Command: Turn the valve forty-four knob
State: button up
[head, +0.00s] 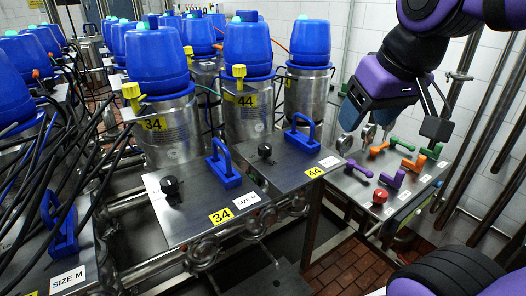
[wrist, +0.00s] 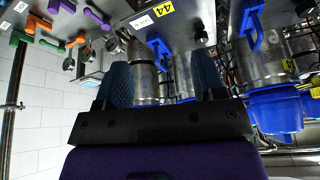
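The valve forty-four knob (head: 264,151) is a small round black knob at the left of the grey metal panel (head: 285,170) with the yellow 44 label (head: 315,172). A blue lever handle (head: 300,135) stands behind and right of it. In the wrist view, where the scene appears upside down, the knob (wrist: 200,37) is right of the 44 label (wrist: 164,9). My gripper (head: 392,117) is high and right of the panel, above the side table, apart from the knob. In the wrist view its fingers (wrist: 163,82) are spread with nothing held between them.
Panel 34 (head: 200,215), with its own black knob (head: 170,185) and blue handle, lies left of panel 44. Steel vessels with blue tops (head: 247,50) stand behind. The side table (head: 360,187) holds purple, orange and green handles and a red button (head: 380,196). Black cables hang at left.

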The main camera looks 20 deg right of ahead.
jog(key=w+a+g, duration=0.3)
jog(key=w+a, duration=0.1)
jog(key=w, duration=0.7)
jog(key=g, duration=0.2)
send_near(265, 146)
notch_tip(265, 146, down, 9)
jog(key=shift+a+f, duration=0.1)
jog(key=shift+f, duration=0.1)
jog(key=shift+n, duration=0.3)
jog(key=c, duration=0.9)
